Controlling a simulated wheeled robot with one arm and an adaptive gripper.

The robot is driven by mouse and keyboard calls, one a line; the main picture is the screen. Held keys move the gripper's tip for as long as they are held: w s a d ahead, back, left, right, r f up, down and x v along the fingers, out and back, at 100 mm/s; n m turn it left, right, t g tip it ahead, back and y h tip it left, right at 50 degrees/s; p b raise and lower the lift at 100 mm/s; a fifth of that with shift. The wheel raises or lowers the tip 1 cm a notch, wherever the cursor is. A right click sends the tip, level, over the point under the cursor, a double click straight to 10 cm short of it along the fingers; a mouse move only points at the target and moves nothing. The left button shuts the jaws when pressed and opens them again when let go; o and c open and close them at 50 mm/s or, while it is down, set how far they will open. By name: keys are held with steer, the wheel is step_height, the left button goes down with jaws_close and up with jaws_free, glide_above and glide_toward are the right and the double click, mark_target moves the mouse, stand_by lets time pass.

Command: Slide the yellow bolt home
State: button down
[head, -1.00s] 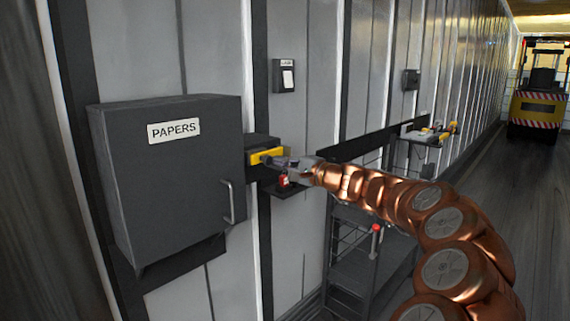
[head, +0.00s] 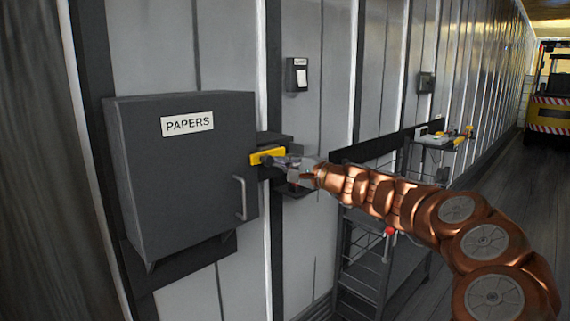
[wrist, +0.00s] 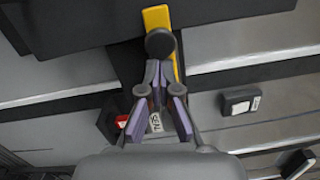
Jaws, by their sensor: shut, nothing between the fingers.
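The yellow bolt (head: 267,155) lies across the dark bracket (head: 275,138) at the right side of the grey PAPERS cabinet (head: 185,175). Its left end overlaps the cabinet's edge. In the wrist view, the yellow bolt (wrist: 155,17) reaches over the dark cabinet surface, and its round dark knob (wrist: 160,42) stands out from it. My gripper (head: 288,161) is at the bolt from the right. In the wrist view my gripper (wrist: 159,90) is shut and empty, its tips close to the knob. I cannot tell if they touch it.
A small dark shelf (head: 297,190) sits below my gripper, and a red item (wrist: 122,121) shows there in the wrist view. A wall switch box (head: 297,75) is above. A metal cart (head: 380,260) stands right, and a forklift (head: 550,100) at the far right.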

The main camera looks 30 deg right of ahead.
steer(key=s+d+f, duration=0.1)
steer(key=s+d, duration=0.6)
steer(key=s, duration=0.2)
steer(key=shift+b, duration=0.3)
stand_by(0.8)
